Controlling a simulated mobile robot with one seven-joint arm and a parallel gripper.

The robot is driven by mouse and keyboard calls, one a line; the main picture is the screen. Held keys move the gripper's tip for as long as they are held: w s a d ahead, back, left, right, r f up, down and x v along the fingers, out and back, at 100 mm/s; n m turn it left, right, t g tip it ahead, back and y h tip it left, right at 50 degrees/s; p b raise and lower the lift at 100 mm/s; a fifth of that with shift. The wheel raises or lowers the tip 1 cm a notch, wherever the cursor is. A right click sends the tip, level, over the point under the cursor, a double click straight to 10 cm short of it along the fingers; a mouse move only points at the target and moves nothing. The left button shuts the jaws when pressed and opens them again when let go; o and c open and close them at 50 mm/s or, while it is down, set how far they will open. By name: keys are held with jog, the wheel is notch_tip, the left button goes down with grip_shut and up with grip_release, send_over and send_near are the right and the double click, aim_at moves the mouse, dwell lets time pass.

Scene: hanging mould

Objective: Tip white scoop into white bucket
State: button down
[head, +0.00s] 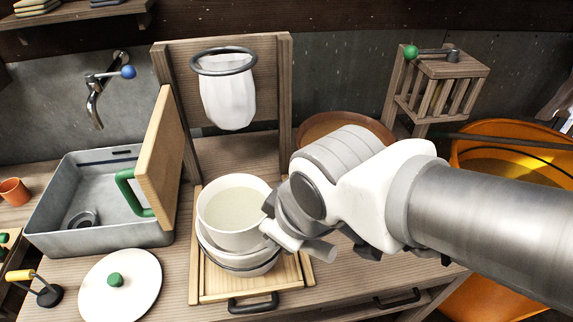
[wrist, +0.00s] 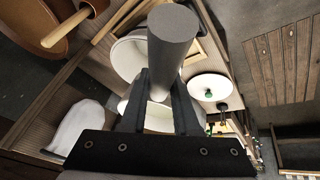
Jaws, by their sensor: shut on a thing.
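The white scoop (head: 207,228) holds pale cream liquid and looks about level. My gripper (head: 272,216) is shut on its handle, whose grey end (wrist: 173,38) sticks up towards the wrist camera. The scoop is directly above the white bucket (head: 240,266), overlapping it in the head view and hiding its opening. I cannot tell whether they touch. The bucket stands on a slatted wooden tray (head: 207,288). In the wrist view, my gripper (wrist: 160,86) hides much of the pale shapes behind it.
A white cloth bag (head: 229,102) hangs from a dark ring behind. A grey sink (head: 75,200) and upright wooden board (head: 162,160) stand left. A white lid (head: 135,290) lies front left. A brown bowl (head: 318,126) stands behind my arm, an orange tub (head: 510,130) at right.

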jog(key=shift+f+b, duration=2.3)
jog(key=shift+f, duration=0.5)
jog(key=r+g+p, duration=0.1)
jog(key=p, duration=0.4)
jog(key=r+g+p, duration=0.1)
jog(key=r+p, duration=0.1)
jog(key=p, duration=0.3)
jog(key=r+g+h+p, duration=0.1)
jog(key=r+p, duration=0.1)
jog(key=p, duration=0.4)
jog(key=shift+w+r+g, duration=0.1)
jog(key=shift+w+g, duration=0.25)
jog(key=shift+g, duration=0.05)
jog(key=w+a+r+m+g+h+p, duration=0.1)
jog(key=w+a+r+g+h+p, duration=0.1)
jog(key=w+g+p, duration=0.4)
jog(key=shift+w+a+m+g+h, duration=0.35)
jog(key=shift+w+a+g, duration=0.2)
jog(key=shift+w+g, duration=2.95)
jog(key=shift+s+g, duration=0.6)
